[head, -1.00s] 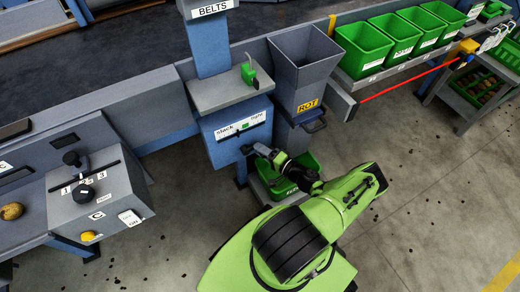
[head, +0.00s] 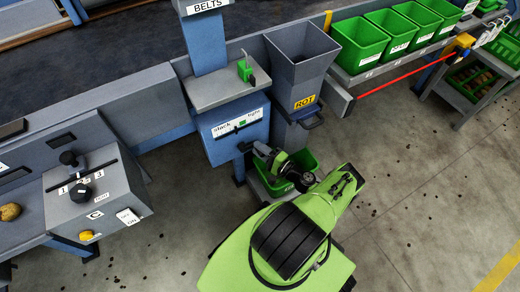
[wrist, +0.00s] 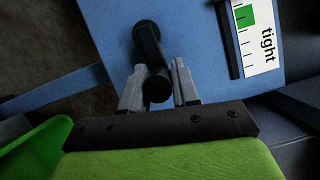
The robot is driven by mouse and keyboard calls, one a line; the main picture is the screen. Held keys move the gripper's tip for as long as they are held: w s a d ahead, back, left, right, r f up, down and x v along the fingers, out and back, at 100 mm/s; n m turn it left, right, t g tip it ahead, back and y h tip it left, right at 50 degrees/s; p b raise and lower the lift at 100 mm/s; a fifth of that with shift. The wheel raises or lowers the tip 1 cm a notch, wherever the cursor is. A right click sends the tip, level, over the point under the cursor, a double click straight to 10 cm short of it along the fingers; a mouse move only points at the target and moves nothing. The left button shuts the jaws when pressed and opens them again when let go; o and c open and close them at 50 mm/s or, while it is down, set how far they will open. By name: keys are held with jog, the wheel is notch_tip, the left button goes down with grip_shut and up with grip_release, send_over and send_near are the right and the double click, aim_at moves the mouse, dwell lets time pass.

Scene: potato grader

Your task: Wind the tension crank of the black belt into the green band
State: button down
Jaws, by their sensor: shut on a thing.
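The blue tension box (head: 232,148) stands under the BELTS post, with a white slack-to-tight scale (head: 224,131). The green band (head: 242,122) is on this scale, and it also shows in the wrist view (wrist: 243,16) near the word "tight". A dark slot runs beside the scale; I cannot make out a pointer in it. The black crank (wrist: 147,38) is on the box face, its arm pointing down in the wrist view to a round knob (wrist: 156,88). My gripper (wrist: 160,85) is shut on the knob, a finger on each side. In the head view my gripper (head: 247,148) is small beside the box's lower right.
A grey ROT chute (head: 300,65) stands right of the box, with a green bin (head: 300,160) below it, close to my arm. A grey shelf (head: 215,92) with a green lever device (head: 245,70) is above. A control box (head: 95,200) stands left. Open floor lies right.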

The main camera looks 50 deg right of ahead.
jog(key=c, duration=0.9)
grip_release()
jog(key=s, duration=0.5)
jog(key=s+d, duration=0.1)
jog(key=s, duration=0.4)
jog(key=s+f, duration=0.1)
jog(key=s, duration=0.4)
jog(key=shift+s+d, duration=0.3)
